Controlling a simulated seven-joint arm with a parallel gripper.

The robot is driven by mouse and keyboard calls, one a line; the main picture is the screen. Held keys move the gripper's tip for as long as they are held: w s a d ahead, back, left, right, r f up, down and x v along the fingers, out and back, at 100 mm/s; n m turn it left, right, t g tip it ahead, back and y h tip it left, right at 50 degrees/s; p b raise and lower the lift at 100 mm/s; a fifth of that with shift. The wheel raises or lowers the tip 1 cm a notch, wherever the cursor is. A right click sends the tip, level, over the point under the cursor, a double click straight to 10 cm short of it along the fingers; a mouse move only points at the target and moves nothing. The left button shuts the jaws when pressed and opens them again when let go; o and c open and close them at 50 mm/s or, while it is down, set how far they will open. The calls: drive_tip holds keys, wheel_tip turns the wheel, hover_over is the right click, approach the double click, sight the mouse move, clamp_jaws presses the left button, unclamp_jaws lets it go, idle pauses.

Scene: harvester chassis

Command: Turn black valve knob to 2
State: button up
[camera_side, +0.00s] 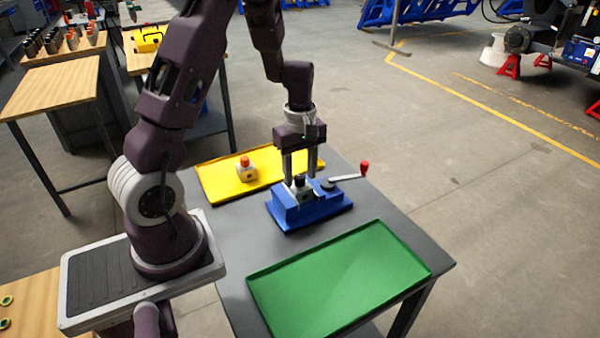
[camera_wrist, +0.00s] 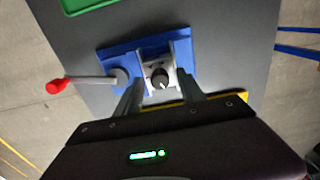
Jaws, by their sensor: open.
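The black valve knob (camera_wrist: 160,79) sits on a light metal block in the blue vise (camera_wrist: 112,58). In the side view the knob (camera_side: 299,180) shows on top of the block, and the blue vise (camera_side: 312,215) stands on the grey table. My gripper (camera_side: 300,178) points down over the vise, its fingers on either side of the knob. In the wrist view my gripper (camera_wrist: 160,95) is open, with the knob between its fingers and a gap on each side. The number markings are too small to read. I cannot tell whether the fingertips reach knob height.
The vise handle with a red end (camera_side: 364,168) sticks out to the right. A yellow tray (camera_side: 215,185) with a pale block with a red knob (camera_side: 247,172) lies behind. An empty green tray (camera_side: 340,280) lies in front. Bare grey table lies around the vise.

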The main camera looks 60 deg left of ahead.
drive_tip(key=shift+f, duration=0.2)
clamp_jaws()
drive_tip(key=shift+m, duration=0.3)
drive_tip(key=m, duration=0.4)
drive_tip(key=shift+m, duration=0.4)
drive_tip(key=m, duration=0.5)
drive_tip(key=shift+m, duration=0.3)
